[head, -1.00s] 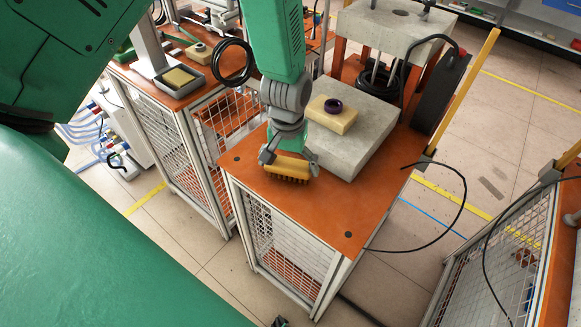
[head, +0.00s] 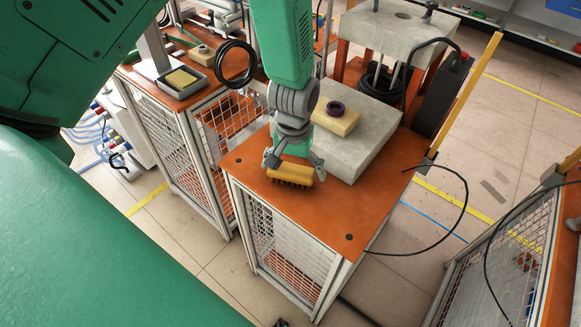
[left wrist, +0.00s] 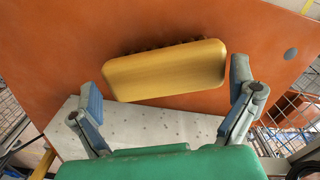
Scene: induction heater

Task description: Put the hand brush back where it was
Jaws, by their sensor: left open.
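The hand brush (head: 290,175) has a yellow wooden back and dark bristles. It is at the orange tabletop (head: 310,215), in front of the grey concrete block. In the left wrist view the brush (left wrist: 165,75) shows its smooth yellow back, with a few bristle tips along its far edge. My left gripper (head: 294,164) is open over the brush. In the left wrist view its two fingers (left wrist: 168,98) stand at either end of the brush, with a gap on each side. My right gripper is not in view.
A concrete block (head: 362,140) behind the brush bears a yellow block (head: 338,124) with a dark ring (head: 335,107). A black cable (head: 466,190) loops off the table's right side. A second table (head: 165,95) stands at left. The tabletop's front part is clear.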

